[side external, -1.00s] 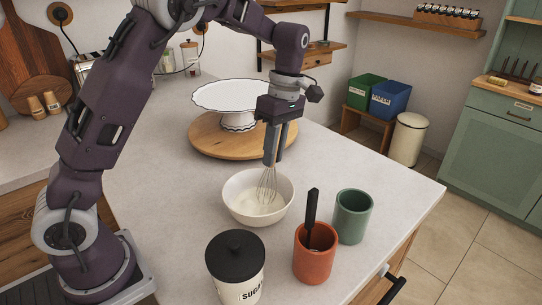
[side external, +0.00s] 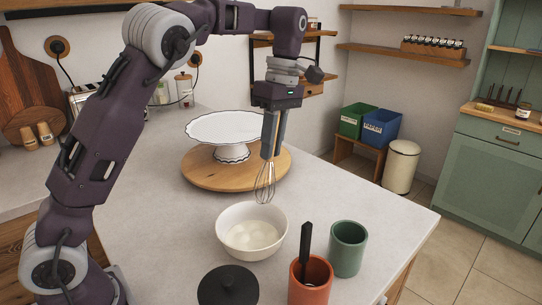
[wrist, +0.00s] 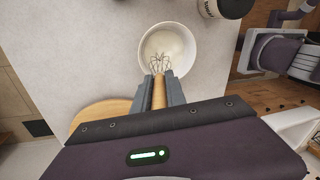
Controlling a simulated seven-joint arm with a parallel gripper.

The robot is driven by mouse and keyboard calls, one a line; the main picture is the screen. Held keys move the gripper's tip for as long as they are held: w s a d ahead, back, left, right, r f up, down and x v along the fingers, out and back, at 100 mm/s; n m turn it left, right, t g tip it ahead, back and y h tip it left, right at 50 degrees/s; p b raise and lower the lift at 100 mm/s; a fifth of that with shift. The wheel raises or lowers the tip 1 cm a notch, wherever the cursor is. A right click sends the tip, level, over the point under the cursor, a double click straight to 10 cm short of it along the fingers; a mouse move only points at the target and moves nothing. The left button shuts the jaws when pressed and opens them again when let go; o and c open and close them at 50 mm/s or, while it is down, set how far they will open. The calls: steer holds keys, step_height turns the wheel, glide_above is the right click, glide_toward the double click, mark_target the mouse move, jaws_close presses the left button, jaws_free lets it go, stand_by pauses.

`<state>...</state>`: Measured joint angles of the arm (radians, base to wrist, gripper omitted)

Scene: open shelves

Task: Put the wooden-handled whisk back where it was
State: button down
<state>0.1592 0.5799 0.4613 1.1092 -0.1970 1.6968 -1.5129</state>
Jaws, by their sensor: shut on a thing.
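My gripper (side external: 272,137) is shut on the wooden handle of the whisk (side external: 265,183), which hangs upright with its wires down. The wires are above the white bowl (side external: 236,246), near its far rim, clear of the white contents. In the wrist view the wooden handle (wrist: 159,92) lies between my two fingers, and the wires overlap the bowl (wrist: 190,53). An orange-red crock (side external: 311,290) with a black-handled utensil (side external: 305,245) in it and an empty-looking green crock (side external: 347,250) stand to the right of the bowl.
A white cake stand (side external: 228,130) on a round wooden board (side external: 196,173) is behind the whisk. A sugar jar with a black lid (side external: 228,287) stands in front of the bowl. The counter is clear left of the bowl.

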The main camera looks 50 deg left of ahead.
steer(key=shift+r, duration=1.45)
